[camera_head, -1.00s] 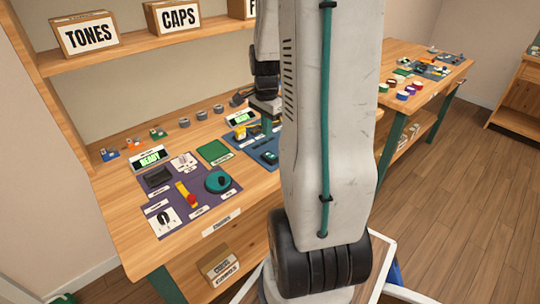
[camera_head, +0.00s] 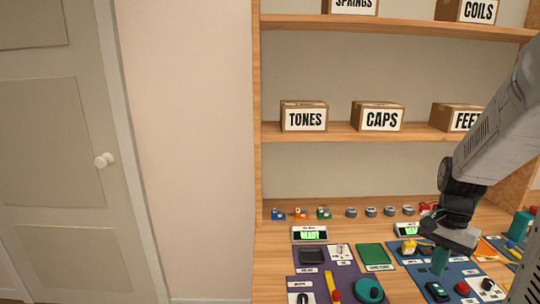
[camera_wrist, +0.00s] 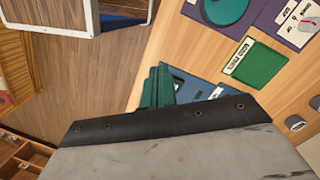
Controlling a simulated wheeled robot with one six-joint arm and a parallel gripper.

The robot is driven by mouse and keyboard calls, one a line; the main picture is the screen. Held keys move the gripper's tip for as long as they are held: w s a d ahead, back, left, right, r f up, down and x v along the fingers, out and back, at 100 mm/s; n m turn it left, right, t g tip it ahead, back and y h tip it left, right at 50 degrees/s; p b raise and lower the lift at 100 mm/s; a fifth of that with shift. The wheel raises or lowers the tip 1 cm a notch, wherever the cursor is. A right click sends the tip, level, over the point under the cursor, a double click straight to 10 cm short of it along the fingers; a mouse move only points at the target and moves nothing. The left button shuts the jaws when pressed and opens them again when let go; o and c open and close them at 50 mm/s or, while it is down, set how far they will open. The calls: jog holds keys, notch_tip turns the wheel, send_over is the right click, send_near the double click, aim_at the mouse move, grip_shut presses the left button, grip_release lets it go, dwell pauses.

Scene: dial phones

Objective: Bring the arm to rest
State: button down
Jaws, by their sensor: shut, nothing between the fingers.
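My gripper (camera_head: 440,262) hangs at the right in the head view, its green fingers pointing down over the blue mat (camera_head: 462,272). The fingers are shut with nothing between them. My grey arm comes in from the right edge above the bench. In the wrist view my gripper (camera_wrist: 157,88) shows as green fingers close together, above the bench's front edge. Whether the fingertips touch anything on the blue mat cannot be told.
The wooden bench (camera_head: 272,268) holds a purple mat (camera_head: 340,276) with phone parts, a green pad (camera_head: 376,256) and small displays reading READY. A shelf (camera_head: 340,131) with labelled boxes stands behind. A door (camera_head: 50,150) is at the left. Wooden floor (camera_wrist: 90,80) shows in the wrist view.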

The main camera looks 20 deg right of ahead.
jog(key=s+a+r+n+t, duration=0.1)
jog(key=s+a+r+n, duration=0.2)
jog(key=a, duration=0.4)
jog(key=s+a+r+n+t, duration=0.1)
jog(key=s+a+r+n, duration=0.2)
jog(key=a+r+n, duration=0.2)
jog(key=s+a+r+n+h, duration=0.1)
jog(key=s+a+r+n, duration=0.2)
jog(key=a, duration=0.7)
jog(key=r+n, duration=0.1)
jog(key=n, duration=0.1)
jog(key=shift+a+r+n+t, duration=0.15)
jog(key=shift+a+n+t, duration=0.25)
